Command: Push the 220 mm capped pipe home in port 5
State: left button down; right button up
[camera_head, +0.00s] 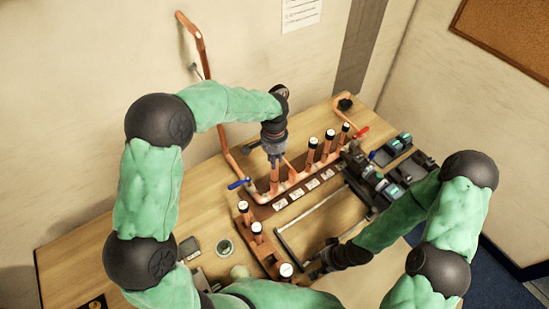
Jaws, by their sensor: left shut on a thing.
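The copper manifold (300,181) lies along the back of the bench, with several capped copper pipes standing in it. My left gripper (274,152) points down over the manifold's left part. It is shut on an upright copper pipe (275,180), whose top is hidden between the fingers. The pipe's lower end is at the manifold, but I cannot tell how deep it sits or which port number this is. Three white-capped pipes (313,143) stand to the right of it. My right gripper (318,264) is low over the front of the bench, and its fingers are too dark to read.
A wooden rack (267,252) with white-capped pipes stands front left of the manifold. A blue valve handle (238,184) and a red one (361,130) stick out at the manifold's ends. Black and green tools (381,186) lie at right.

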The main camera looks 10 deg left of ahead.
pick_arm(q)
jog(key=shift+f+b, duration=0.8)
jog(key=shift+f, duration=0.25)
pick_arm(e)
jog(key=shift+f, duration=0.85)
dwell(0.6)
pick_arm(q)
jog(key=shift+s+f+b, duration=0.15)
jog(key=shift+f+b, duration=0.3)
jog(key=shift+f, duration=0.05)
pick_arm(e)
jog(key=shift+s+d+f, duration=0.1)
jog(key=shift+s+f, duration=0.05)
jog(key=shift+f, duration=0.25)
dwell(0.5)
pick_arm(q)
jog(key=shift+c, duration=2.2)
grip_release()
jog(key=shift+r, duration=0.1)
jog(key=shift+r, duration=0.1)
pick_arm(e)
jog(key=shift+s, duration=0.1)
